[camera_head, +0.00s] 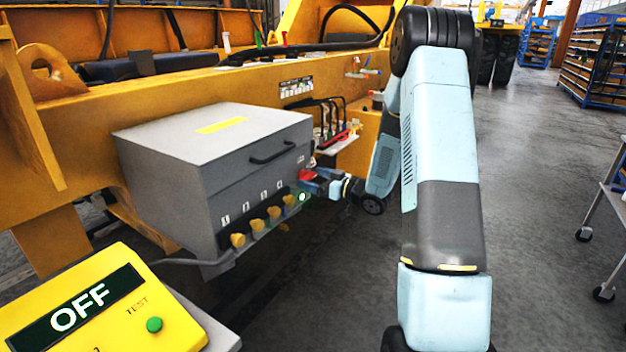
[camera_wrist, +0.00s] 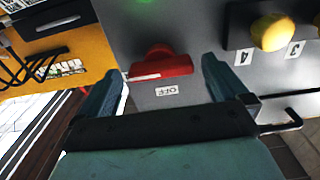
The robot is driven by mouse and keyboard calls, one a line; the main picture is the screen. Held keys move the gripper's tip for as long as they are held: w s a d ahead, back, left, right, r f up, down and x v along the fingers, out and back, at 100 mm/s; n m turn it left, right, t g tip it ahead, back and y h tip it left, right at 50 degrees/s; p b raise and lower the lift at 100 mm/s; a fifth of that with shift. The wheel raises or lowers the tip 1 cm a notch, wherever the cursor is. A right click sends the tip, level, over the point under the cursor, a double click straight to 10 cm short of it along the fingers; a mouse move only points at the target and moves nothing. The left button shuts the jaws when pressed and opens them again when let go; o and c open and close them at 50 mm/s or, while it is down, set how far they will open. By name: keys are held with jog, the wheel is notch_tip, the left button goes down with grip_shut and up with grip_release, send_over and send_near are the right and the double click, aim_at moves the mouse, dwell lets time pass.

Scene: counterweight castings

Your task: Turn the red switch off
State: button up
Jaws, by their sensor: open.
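The red switch (camera_head: 306,175) is on the front of a grey box (camera_head: 205,145), at its right end. In the wrist view the red switch (camera_wrist: 165,64) is a knob with a bar lying roughly sideways and a white line toward its left end. An OFF label (camera_wrist: 167,91) shows below it in that view. My gripper (camera_wrist: 163,68) is open, one finger on each side of the switch, with gaps visible; I cannot tell whether the fingers reach around it.
Several yellow knobs (camera_head: 255,225) line the box's lower front; one (camera_wrist: 273,32) is right of my fingers. A green light (camera_head: 302,197) is by the switch. A yellow panel (camera_head: 95,305) reading OFF stands in front. A rack with black cables (camera_head: 328,130) is behind.

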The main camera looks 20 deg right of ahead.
jog(key=shift+w+a, duration=0.25)
jog(key=shift+w, duration=0.05)
jog(key=c, duration=1)
